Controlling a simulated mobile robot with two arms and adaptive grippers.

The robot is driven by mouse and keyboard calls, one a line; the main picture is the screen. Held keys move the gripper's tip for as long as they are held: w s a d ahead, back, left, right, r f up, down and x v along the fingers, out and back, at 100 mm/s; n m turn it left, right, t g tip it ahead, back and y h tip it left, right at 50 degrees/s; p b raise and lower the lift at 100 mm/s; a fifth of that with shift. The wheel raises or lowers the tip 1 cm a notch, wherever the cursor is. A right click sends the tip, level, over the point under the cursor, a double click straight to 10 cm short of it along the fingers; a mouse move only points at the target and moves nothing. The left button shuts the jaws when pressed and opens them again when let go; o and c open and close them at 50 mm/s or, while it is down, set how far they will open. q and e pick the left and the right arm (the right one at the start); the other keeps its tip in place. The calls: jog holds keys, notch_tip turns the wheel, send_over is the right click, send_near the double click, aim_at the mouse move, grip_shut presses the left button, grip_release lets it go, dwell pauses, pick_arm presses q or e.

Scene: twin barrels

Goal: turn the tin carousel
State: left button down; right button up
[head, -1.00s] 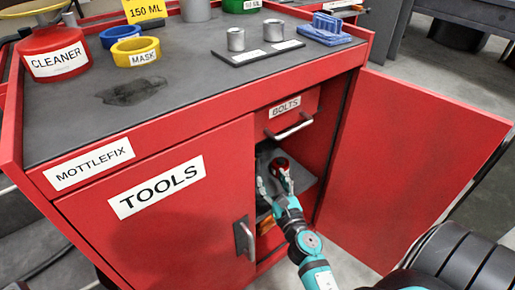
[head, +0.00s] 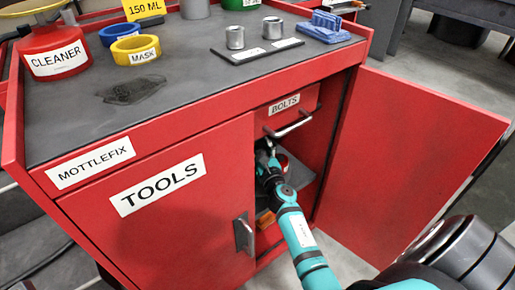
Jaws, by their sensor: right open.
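The red cabinet (head: 160,225) has its right compartment open. Inside it is a grey surface (head: 303,177), which may be the carousel or a shelf; I cannot tell which. A red and white tin (head: 283,163) stands on it, partly hidden by my arm. My right gripper (head: 264,146) is open inside the compartment, left of the tin and just under the BOLTS drawer. Its fingers are small and partly hidden in shadow, and I cannot tell whether they touch anything. My left gripper is not in view.
The open red door (head: 415,155) stands to the right of my arm. The BOLTS drawer handle (head: 288,126) juts out above the opening. An orange item (head: 266,219) lies low inside. Metal cylinders, rings and a CLEANER can (head: 58,50) stand on top.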

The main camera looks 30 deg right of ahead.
jog(key=shift+c, duration=0.2)
grip_shut()
jog(key=shift+a+f, duration=0.1)
jog(key=shift+f, duration=0.2)
dwell(0.7)
